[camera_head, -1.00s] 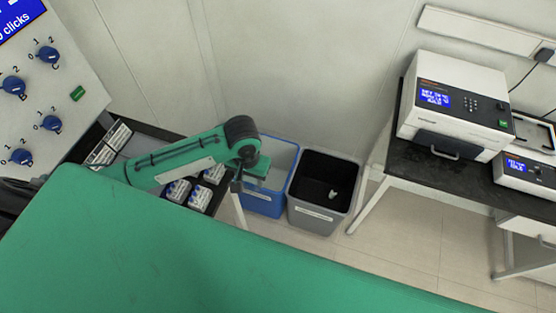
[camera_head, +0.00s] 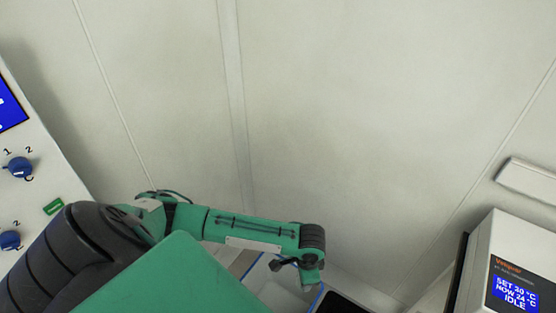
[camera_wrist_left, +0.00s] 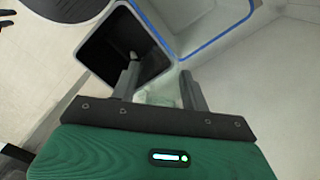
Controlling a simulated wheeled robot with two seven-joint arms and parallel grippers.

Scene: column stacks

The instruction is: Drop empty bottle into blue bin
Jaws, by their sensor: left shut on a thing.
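The bottle (camera_wrist_left: 161,94) is a pale, translucent shape between the fingers in the left wrist view, mostly hidden by my gripper. My left gripper (camera_wrist_left: 160,72) is shut on it. The blue bin (camera_wrist_left: 222,34) has a bright blue rim and a pale inside, at the upper right of that view, ahead of and to the right of the fingers. In the head view the blue bin (camera_head: 318,296) is cut off at the bottom edge, next to my left wrist. I cannot tell the bottle's height above the bins. My right gripper is not in view.
A grey bin with a black liner (camera_wrist_left: 105,50) stands beside the blue bin, with a small white item (camera_wrist_left: 133,56) inside. A control panel with blue knobs (camera_head: 20,167) is at the left, and a white instrument (camera_head: 510,262) at the right. A plain wall (camera_head: 300,120) stands behind.

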